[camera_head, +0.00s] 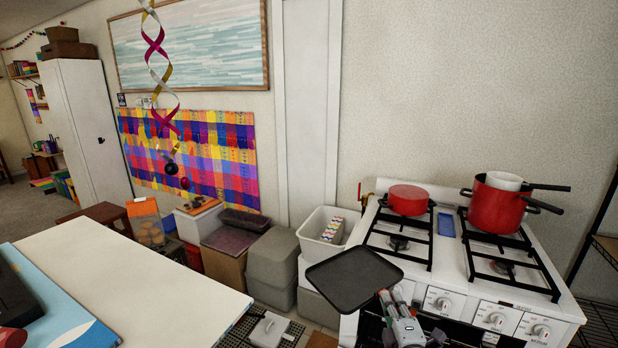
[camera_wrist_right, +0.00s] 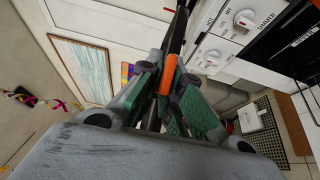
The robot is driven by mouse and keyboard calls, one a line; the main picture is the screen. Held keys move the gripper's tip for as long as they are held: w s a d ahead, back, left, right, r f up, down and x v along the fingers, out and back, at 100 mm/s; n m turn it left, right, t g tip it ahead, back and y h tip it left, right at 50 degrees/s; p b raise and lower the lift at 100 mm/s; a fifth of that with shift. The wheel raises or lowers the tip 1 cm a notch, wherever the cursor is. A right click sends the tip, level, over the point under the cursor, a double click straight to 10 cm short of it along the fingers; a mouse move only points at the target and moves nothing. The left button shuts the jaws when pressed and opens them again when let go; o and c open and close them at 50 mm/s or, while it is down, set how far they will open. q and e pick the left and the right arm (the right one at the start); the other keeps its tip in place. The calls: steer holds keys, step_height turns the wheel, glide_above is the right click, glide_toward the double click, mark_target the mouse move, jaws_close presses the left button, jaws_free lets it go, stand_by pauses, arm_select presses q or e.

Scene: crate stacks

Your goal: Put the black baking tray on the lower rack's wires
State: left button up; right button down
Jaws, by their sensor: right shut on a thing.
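The black baking tray (camera_head: 355,278) is a flat dark square with rounded corners, held up in front of the stove's left side. My right gripper (camera_head: 392,302) is shut on its near right edge. In the right wrist view the tray shows nearly edge-on as a dark strip (camera_wrist_right: 180,28) beyond the green-padded fingers (camera_wrist_right: 168,84) of my right gripper. An orange strip shows between those fingers. Dark wire shelving (camera_head: 602,322) shows at the lower right edge of the head view; I cannot tell whether it is the task's lower rack. My left gripper is out of view.
The white stove (camera_head: 454,262) carries a red pan (camera_head: 408,199) and a red pot (camera_head: 496,205), with knobs along its front. A dark area lies below the knobs. A white bin (camera_head: 312,240) and grey boxes (camera_head: 272,258) stand left of the tray. A white table (camera_head: 150,285) fills the lower left.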

steer(key=s+f, duration=0.3)
steer(key=f, duration=0.2)
steer(key=shift+s+f, duration=0.15)
steer(key=shift+f, duration=0.2)
stand_by(0.4)
steer(key=shift+s+f, duration=0.1)
